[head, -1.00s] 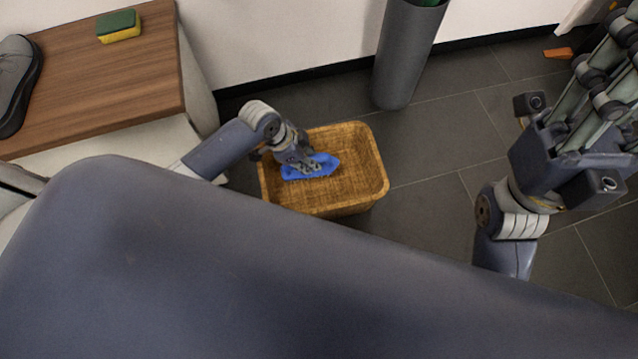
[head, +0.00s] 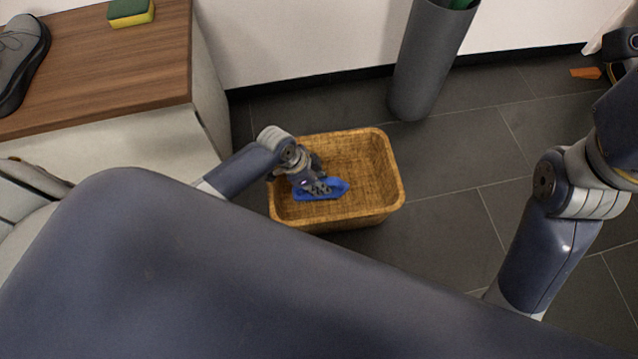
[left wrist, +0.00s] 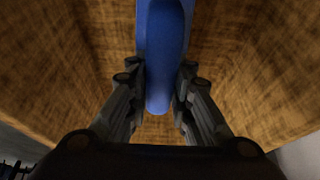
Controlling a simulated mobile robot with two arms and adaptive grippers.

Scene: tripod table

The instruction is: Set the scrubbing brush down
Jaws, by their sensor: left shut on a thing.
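The blue scrubbing brush (head: 336,189) is in my left gripper (head: 318,187), inside the outline of the wicker basket (head: 388,170) on the floor. In the left wrist view the brush (left wrist: 164,55) runs lengthwise between the two fingers of the left gripper (left wrist: 160,85), which are shut on it. The woven basket floor (left wrist: 235,60) fills the background there. I cannot tell whether the brush touches the basket floor. My right arm shows at the right edge of the head view, but its fingertips are out of the picture.
A wooden-topped cabinet (head: 110,75) at the upper left bears a grey shoe (head: 22,60) and a green and yellow sponge (head: 131,12). A grey cylindrical bin (head: 428,60) stands behind the basket. An orange piece (head: 585,73) lies on the floor at the right. The tiled floor right of the basket is clear.

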